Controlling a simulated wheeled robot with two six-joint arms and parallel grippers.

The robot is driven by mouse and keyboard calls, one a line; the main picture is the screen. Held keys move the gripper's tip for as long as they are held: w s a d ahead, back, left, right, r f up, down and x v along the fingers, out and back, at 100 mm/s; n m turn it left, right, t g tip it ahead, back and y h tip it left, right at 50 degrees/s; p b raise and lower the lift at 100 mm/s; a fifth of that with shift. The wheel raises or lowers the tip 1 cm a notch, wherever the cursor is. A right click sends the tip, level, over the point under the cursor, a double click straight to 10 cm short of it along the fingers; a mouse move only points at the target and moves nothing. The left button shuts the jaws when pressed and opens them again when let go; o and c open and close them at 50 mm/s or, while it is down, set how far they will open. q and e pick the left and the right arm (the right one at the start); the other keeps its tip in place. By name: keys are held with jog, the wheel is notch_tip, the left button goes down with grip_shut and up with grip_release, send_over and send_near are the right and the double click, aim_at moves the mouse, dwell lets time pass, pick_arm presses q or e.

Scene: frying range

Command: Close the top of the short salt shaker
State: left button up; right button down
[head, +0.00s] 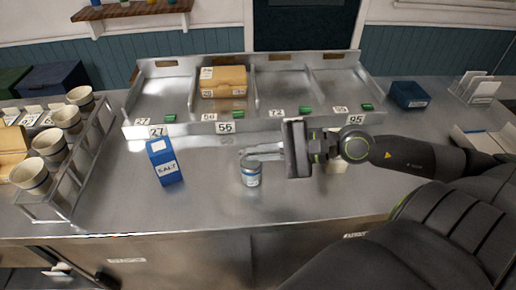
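The short salt shaker (251,176) is a small round container with a blue and white label, standing upright on the steel counter. My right gripper (246,156) reaches in from the right, with its fingers pointing left at the shaker's top. The fingers cover much of the top, so I cannot tell whether the lid is open or shut. I also cannot tell whether the fingers touch it or how far apart they are. My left gripper is not in view.
A blue salt carton (164,166) stands left of the shaker. A rack (62,212) with several cups is at the left. A divided steel tray (190,128) with numbered tags and a cardboard box (223,83) is behind. A blue bin (409,96) sits back right. The front counter is clear.

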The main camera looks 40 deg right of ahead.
jog(key=f+n+b, duration=0.1)
jog(key=b, duration=0.1)
jog(key=s+f+n+t+b, duration=0.1)
jog(key=n+b, duration=0.1)
jog(key=a+f+n+t+b, duration=0.1)
jog(key=f+b, duration=0.1)
jog(key=shift+s+n, duration=0.4)
jog(key=shift+s+f+n+t+y+b, duration=0.1)
jog(key=shift+f+n+t+y+b, duration=0.45)
jog(key=shift+n+b, duration=0.8)
jog(key=shift+m, duration=0.25)
jog(key=c, duration=1.6)
grip_release()
jog(key=shift+d, duration=0.15)
